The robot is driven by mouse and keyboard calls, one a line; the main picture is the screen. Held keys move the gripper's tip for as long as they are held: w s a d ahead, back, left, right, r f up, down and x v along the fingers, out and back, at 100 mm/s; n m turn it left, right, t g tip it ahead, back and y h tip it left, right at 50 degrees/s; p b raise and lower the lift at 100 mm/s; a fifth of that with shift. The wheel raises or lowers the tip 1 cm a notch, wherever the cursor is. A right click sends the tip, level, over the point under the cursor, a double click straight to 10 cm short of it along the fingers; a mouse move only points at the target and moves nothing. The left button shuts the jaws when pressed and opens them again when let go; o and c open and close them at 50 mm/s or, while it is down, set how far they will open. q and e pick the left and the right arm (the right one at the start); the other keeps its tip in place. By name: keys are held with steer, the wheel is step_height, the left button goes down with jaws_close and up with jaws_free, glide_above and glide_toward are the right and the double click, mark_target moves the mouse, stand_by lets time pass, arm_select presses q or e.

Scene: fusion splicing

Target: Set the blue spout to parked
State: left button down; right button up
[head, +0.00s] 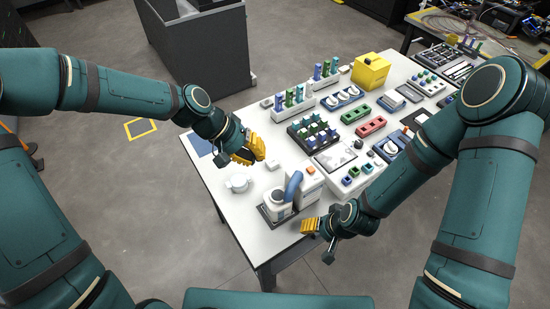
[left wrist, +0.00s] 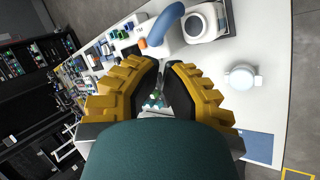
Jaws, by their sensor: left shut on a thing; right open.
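The blue spout (head: 293,186) is a curved tube on a white machine (head: 308,185), arching over a round white vessel (head: 277,206) on a dark base. In the left wrist view the blue spout (left wrist: 164,24) shows at the top, beside the round vessel (left wrist: 202,22). My left gripper (head: 254,153) is above the table, behind and left of the spout and apart from it. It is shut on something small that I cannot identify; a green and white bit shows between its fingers. My right gripper (head: 308,226) is open near the table's front edge, right of the vessel, apart from the spout.
A white lidded pot (head: 238,184) stands left of the machine. A blue mat (head: 199,145) lies at the table's left end. Behind the machine are a dark rack (head: 313,133), tube holders and a yellow box (head: 370,71). The table's left front is mostly clear.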

mark_target(292, 184)
arm_select(q)
steer(key=b+x, duration=0.1)
steer(key=x, duration=1.2)
steer(key=shift+d+f, duration=0.15)
steer(key=shift+f, duration=0.15)
arm_select(e)
steer(key=shift+f, duration=0.6)
steer(key=shift+a+f, duration=0.1)
arm_select(q)
steer(key=shift+s+d+n+t, duration=0.2)
steer(key=shift+n+t, duration=0.1)
steer(key=shift+n, duration=0.1)
arm_select(e)
steer(key=shift+a+f, duration=0.25)
steer(key=shift+a, duration=0.05)
